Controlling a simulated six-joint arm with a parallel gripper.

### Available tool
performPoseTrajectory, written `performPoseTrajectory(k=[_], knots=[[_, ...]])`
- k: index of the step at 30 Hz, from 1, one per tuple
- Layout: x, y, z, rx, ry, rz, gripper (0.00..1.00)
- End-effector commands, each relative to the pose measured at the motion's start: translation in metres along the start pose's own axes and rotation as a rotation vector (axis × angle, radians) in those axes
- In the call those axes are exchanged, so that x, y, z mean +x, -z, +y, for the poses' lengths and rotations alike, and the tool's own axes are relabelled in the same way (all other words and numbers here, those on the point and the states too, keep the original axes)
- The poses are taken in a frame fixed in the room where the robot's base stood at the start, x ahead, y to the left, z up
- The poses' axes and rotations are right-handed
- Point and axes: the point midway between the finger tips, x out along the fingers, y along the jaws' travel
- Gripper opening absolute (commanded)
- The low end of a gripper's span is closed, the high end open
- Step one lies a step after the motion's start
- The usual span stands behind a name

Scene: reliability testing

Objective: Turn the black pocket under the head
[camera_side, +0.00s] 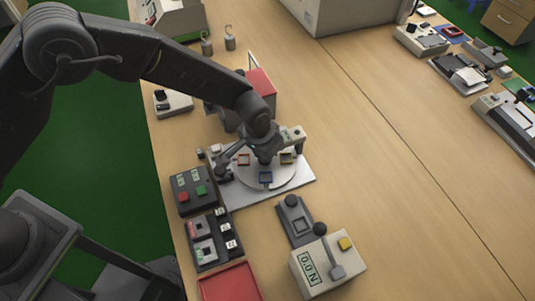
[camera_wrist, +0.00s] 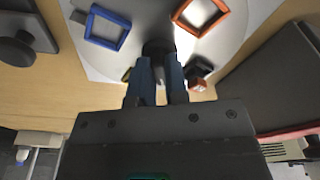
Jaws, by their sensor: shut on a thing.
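The white turntable (camera_side: 245,176) sits on a pale base plate, with a red-framed pocket (camera_side: 242,159), a blue-framed pocket (camera_side: 265,178) and a tan-framed pocket (camera_side: 287,158) on it. In the wrist view the blue frame (camera_wrist: 108,28) and an orange-red frame (camera_wrist: 202,15) lie beyond my fingers. My gripper (camera_side: 265,158) points down at the disc's middle. Its fingers (camera_wrist: 158,82) are shut on a dark central knob (camera_wrist: 158,48). A dark piece (camera_wrist: 203,66) shows right of the fingers; I cannot tell if it is the black pocket. The beige head (camera_side: 292,136) stands at the disc's far right edge.
A red-and-green button box (camera_side: 190,192) and a black tray (camera_side: 203,253) with white pieces stand left. A red-topped block (camera_side: 260,84) stands behind. The table's right middle is clear.

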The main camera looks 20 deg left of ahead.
Motion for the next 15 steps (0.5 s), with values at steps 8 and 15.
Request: performPoseTrajectory(k=[8,15], knots=[[0.0000,0.0000,-0.0002,0.152,-0.024,0.001,0.00],[0.0001,0.0000,0.0000,0.277,-0.043,0.001,0.00]])
